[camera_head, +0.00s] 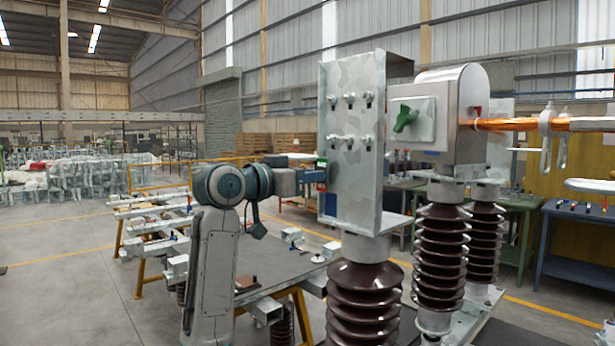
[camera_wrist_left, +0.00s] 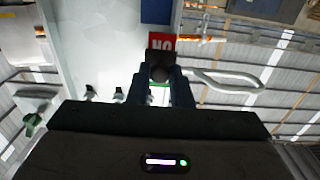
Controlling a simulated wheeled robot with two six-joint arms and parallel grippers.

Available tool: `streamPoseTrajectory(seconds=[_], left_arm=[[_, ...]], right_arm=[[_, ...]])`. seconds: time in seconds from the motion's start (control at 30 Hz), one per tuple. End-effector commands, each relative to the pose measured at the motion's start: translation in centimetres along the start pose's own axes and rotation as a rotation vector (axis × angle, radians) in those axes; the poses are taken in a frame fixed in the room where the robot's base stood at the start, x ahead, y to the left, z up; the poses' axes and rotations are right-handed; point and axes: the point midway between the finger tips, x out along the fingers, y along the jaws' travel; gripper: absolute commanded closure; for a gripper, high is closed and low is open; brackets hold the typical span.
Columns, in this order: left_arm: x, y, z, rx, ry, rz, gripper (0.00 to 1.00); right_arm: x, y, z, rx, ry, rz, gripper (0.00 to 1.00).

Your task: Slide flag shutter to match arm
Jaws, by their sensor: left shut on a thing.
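My left gripper (camera_head: 314,177) reaches in from the left to the edge of the tall galvanized plate (camera_head: 355,130) on the front insulator. In the left wrist view its fingers (camera_wrist_left: 163,88) are shut on a dark round knob (camera_wrist_left: 160,72). Right behind the knob is a red label (camera_wrist_left: 162,42) with white letters that appear upside down, and a blue patch (camera_wrist_left: 156,10) lies above it. I cannot make out the shutter's outline behind the fingers. The copper-coloured isolator arm (camera_head: 530,124) extends level to the right from a metal housing (camera_head: 468,110). My right gripper does not show.
Ribbed brown insulators (camera_head: 440,255) stand close to the right of my left arm. A green knob (camera_head: 405,117) sits on the housing. Bolts protrude from the galvanized plate. A low bench (camera_head: 285,268) lies beneath the arm; open floor (camera_head: 70,290) is at the left.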

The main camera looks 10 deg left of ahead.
Motion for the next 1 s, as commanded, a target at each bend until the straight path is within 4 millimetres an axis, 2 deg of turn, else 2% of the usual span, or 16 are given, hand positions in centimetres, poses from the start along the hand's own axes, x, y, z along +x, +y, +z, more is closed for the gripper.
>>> streamPoseTrajectory(seconds=[0.07,0.27,0.53,0.57,0.67,1.0], left_arm=[[0.0,0.0,0.1,0.0,0.0,0.0,1.0],[0.0,0.0,2.2,0.0,0.0,0.0,1.0],[0.0,0.0,2.3,-0.002,-0.004,0.001,1.0],[0.0,0.0,2.4,-0.002,-0.004,0.001,0.77],[0.0,0.0,2.4,-0.002,-0.004,0.001,0.59],[-0.4,-0.1,2.3,0.001,0.0,-0.001,0.59]], right_arm=[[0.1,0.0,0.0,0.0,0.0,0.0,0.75],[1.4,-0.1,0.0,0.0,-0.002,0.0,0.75],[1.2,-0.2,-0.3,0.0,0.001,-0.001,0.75],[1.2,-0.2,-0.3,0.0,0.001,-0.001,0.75],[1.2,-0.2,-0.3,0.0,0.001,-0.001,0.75],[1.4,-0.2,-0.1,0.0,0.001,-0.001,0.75]])
